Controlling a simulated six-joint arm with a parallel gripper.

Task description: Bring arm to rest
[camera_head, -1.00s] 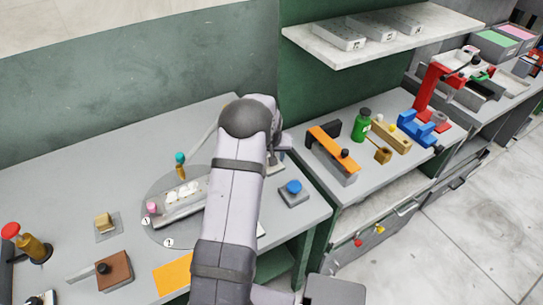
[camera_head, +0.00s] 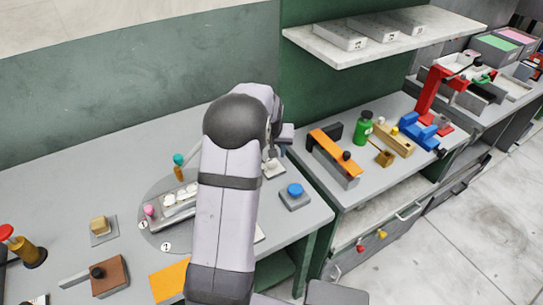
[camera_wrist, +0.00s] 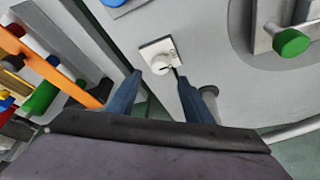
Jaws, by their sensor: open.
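My grey arm (camera_head: 225,210) stretches up through the middle of the head view, with its dark elbow joint bent toward the right. In the head view my fingers are mostly hidden behind the arm. In the wrist view my gripper (camera_wrist: 157,92) has its two blue-grey fingers apart with nothing held between them. A white round knob on a small square plate (camera_wrist: 160,58) lies beyond the fingertips, and I cannot tell the gap between them.
A blue button (camera_head: 295,190) sits right of the arm. The tray with white pieces (camera_head: 172,205) and an orange mat (camera_head: 170,281) lie to its left. An orange-topped press (camera_head: 333,156) and green bottle (camera_head: 363,127) stand on the right bench. A shelf (camera_head: 375,38) hangs behind.

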